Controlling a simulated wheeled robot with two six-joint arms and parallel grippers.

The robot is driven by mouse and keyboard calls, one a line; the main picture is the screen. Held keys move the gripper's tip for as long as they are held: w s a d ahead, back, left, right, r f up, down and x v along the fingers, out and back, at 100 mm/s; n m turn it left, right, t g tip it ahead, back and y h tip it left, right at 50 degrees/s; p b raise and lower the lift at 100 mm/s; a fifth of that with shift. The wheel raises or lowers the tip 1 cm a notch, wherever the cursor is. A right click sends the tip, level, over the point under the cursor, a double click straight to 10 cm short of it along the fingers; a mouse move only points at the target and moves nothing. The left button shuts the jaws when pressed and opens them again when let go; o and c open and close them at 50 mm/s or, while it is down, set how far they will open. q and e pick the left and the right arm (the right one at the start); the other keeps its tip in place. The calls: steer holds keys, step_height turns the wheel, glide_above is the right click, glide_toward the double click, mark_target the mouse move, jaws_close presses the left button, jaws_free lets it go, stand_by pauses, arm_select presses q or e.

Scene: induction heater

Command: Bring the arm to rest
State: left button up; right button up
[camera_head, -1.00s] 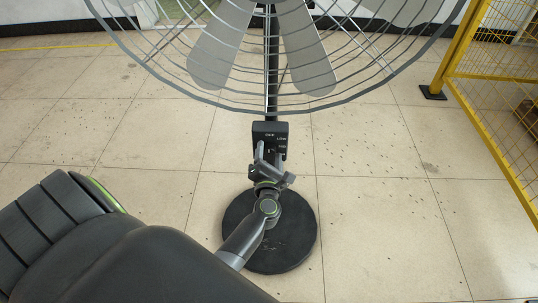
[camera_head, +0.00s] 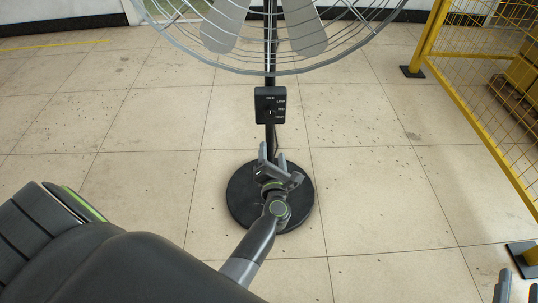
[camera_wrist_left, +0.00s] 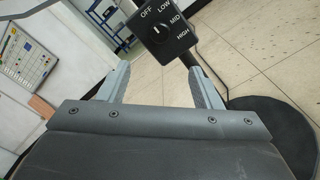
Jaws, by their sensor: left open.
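My left gripper (camera_head: 272,158) is open and empty in the head view, in front of the fan's pole and below the control box. In the left wrist view its two fingers (camera_wrist_left: 159,72) stand apart with nothing between them. The black control box (camera_head: 270,105) has a dial marked OFF, LOW, MID and HIGH. In the left wrist view the box (camera_wrist_left: 165,33) is beyond the fingertips, apart from them. What look like grey fingertips of my right gripper (camera_head: 517,288) show at the bottom right edge of the head view; the rest is cut off.
The fan's wire cage (camera_head: 270,70) is above, and its round black base (camera_head: 242,195) is on the tiled floor behind the left gripper. A yellow mesh fence (camera_head: 475,110) is at the right. Open floor (camera_head: 120,140) lies to the left. A whiteboard (camera_wrist_left: 28,60) shows in the wrist view.

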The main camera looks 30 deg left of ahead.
stand_by(0.5)
